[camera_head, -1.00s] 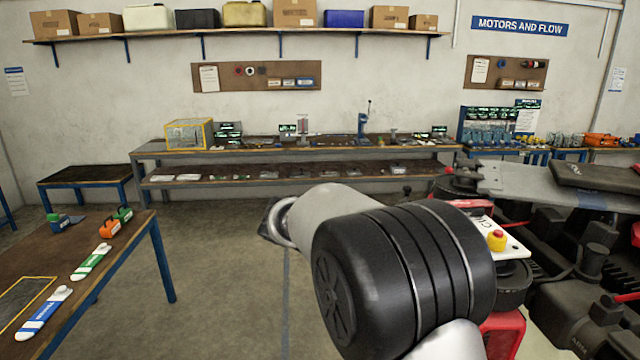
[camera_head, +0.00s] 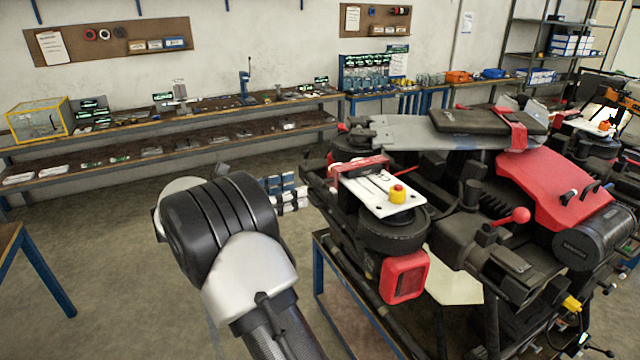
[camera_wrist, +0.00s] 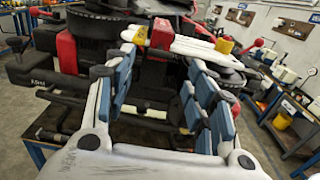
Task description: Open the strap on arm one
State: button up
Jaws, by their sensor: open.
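The drone (camera_head: 470,190) rests on a blue-legged stand, with dark folded arms and motor pods. A red band-like piece (camera_head: 360,165), likely the strap, lies across the near pod's white plate (camera_head: 370,190), which carries a yellow-and-red knob (camera_head: 397,193). In the wrist view a red piece (camera_wrist: 161,33) shows just beyond my fingers. My gripper (camera_head: 292,194) has blue-padded fingers and is to the left of the pod. In the wrist view my gripper (camera_wrist: 163,85) is open, with nothing clearly held between the pads. An arm label (camera_wrist: 40,82) is only partly readable.
A red lever ball (camera_head: 520,215) and a red cover (camera_head: 550,185) stand up on the drone's right side. Another red strap (camera_head: 512,132) is on the black pad. A long workbench (camera_head: 200,130) runs along the wall.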

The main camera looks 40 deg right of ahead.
aim_at(321, 183)
jog(key=x, duration=0.8)
grip_shut()
dwell(0.5)
